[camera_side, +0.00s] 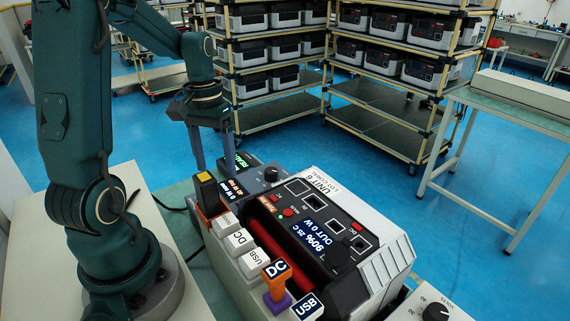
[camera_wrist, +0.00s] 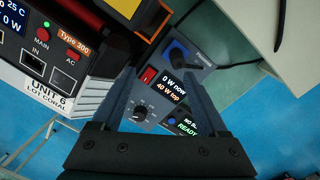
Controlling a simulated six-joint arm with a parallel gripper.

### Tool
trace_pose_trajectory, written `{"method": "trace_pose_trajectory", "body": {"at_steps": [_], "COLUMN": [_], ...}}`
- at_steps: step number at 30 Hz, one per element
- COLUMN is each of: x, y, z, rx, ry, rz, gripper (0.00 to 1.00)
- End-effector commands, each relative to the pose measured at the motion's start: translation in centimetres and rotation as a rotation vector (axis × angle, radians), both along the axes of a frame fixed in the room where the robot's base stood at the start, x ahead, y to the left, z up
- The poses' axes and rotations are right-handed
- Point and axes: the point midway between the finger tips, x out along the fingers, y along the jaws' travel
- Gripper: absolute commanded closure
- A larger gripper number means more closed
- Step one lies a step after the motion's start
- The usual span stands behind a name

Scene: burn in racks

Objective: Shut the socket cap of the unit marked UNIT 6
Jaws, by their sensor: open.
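The unit marked UNIT 6 (camera_side: 388,262) is a white and dark box with a lit display and several square sockets on its top panel in the side view. In the wrist view its marked edge (camera_wrist: 50,92) is at the left, with IN and AC sockets beside it. My gripper (camera_side: 216,172) points down, open and empty, beyond the unit's far left corner. In the wrist view my gripper (camera_wrist: 160,78) has its fingers apart over a small dark panel, to the right of the unit.
The dark panel (camera_wrist: 176,75) has a knob, red switch and lit readouts. Labelled DC and USB blocks (camera_side: 240,242) line the unit's left side. An orange DC piece (camera_side: 276,285) stands at the front. Racks (camera_side: 270,50) stand behind, across open blue floor.

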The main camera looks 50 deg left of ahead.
Motion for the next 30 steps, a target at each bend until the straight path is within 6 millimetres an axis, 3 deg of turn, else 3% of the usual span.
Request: {"method": "trace_pose_trajectory", "body": {"at_steps": [15,16,22,26,30], "x": [-1.0,-1.0,-1.1,0.6,3.5], "y": [0.3,0.3,0.2,0.0,-2.2], "z": [-0.8,-0.8,-0.4,0.9,2.1], "rx": [-0.004,-0.004,-0.013,0.0,0.016], "ry": [-0.012,-0.011,0.007,0.016,0.019], "rz": [-0.063,-0.062,0.022,0.09,0.069], "gripper": [0.23,0.3,0.3,0.3,0.3]}}
